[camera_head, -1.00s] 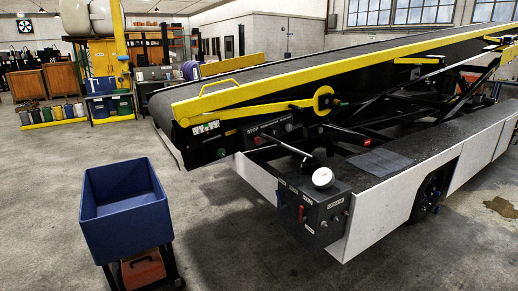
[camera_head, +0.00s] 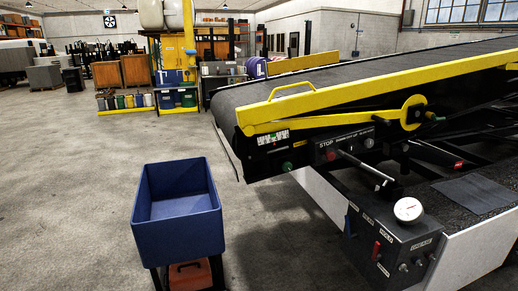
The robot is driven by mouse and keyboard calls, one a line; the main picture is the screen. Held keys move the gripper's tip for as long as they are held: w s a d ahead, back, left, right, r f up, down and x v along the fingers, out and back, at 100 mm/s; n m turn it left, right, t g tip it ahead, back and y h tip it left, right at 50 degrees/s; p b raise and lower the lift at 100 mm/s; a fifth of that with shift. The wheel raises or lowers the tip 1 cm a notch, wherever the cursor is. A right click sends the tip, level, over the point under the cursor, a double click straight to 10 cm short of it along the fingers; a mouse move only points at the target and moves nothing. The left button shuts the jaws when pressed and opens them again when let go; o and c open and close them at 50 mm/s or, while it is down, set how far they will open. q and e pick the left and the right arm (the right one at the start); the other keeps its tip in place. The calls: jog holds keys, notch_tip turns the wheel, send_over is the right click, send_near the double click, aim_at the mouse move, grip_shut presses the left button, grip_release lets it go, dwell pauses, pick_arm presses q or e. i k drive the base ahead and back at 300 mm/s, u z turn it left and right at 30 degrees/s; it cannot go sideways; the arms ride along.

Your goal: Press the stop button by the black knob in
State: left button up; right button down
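The belt loader's dark side panel (camera_head: 345,146) carries a STOP label at its left end. A small red button (camera_head: 331,155) sits just under that label. A lever (camera_head: 365,168) with a pale tip sticks out below the panel. A round green button (camera_head: 287,166) is lower left on the frame. I cannot clearly tell which part is the black knob. Neither of my grippers is in view.
A blue bin (camera_head: 178,226) on a stand is in front. The concrete floor at left is clear.

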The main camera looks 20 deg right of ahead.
aim_at(331, 156)
jog(key=u, duration=0.3)
jog(key=i, duration=1.75)
jog(key=z, duration=1.35)
jog(key=i, duration=0.75)
jog(key=z, duration=0.7)
